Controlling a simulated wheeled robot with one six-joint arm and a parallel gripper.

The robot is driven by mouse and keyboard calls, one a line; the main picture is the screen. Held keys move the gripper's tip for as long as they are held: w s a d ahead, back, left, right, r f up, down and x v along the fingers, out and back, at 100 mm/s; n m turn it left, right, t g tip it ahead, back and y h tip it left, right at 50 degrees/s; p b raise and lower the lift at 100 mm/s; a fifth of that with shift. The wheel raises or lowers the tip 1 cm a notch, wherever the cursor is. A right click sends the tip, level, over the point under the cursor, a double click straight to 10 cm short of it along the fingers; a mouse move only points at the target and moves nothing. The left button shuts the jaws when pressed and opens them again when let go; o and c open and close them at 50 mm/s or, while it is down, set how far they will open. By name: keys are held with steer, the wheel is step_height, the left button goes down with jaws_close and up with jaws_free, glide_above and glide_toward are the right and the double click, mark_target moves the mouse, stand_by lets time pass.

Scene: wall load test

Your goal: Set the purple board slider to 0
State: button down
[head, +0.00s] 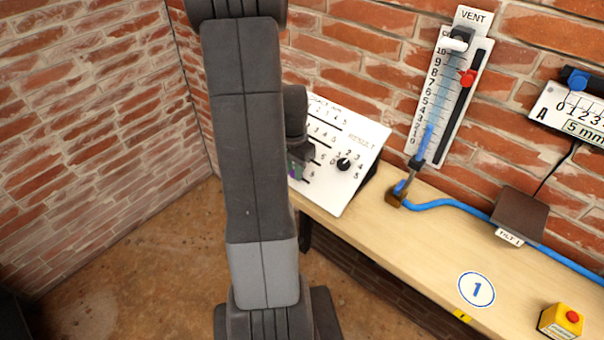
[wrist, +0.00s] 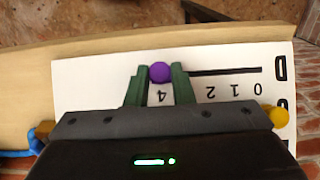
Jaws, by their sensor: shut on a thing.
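The purple slider knob (wrist: 160,72) sits between the two green fingers of my gripper (wrist: 160,80) in the wrist view, and the fingers are shut on it. Its dark slot runs right towards the 0. The scale appears upside down: 4 is just below the knob, 2, 1 and 0 are to the right, and the right finger hides the mark between. The knob stands at about 4. In the head view the white board (head: 362,150) is partly hidden by my arm, with my gripper (head: 295,170) at its left edge.
A yellow knob (wrist: 279,117) is right of my gripper in the wrist view. The board also has a black dial (head: 344,164). A vent gauge (head: 448,95) hangs on the brick wall.

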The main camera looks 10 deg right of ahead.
steer(key=w+a, duration=0.2)
steer(key=w, duration=0.1)
steer(key=w+a, duration=0.3)
steer(key=w, duration=0.1)
steer(key=w+a, duration=0.3)
steer(key=shift+w, duration=0.15)
steer(key=shift+r, duration=0.1)
steer(key=c, duration=1.2)
jaws_free()
steer(key=shift+w+a, duration=0.1)
steer(key=shift+a, duration=0.05)
steer(key=shift+c, duration=0.2)
step_height(320, 180, up, 14)
steer(key=b, duration=0.1)
steer(key=shift+f, duration=0.25)
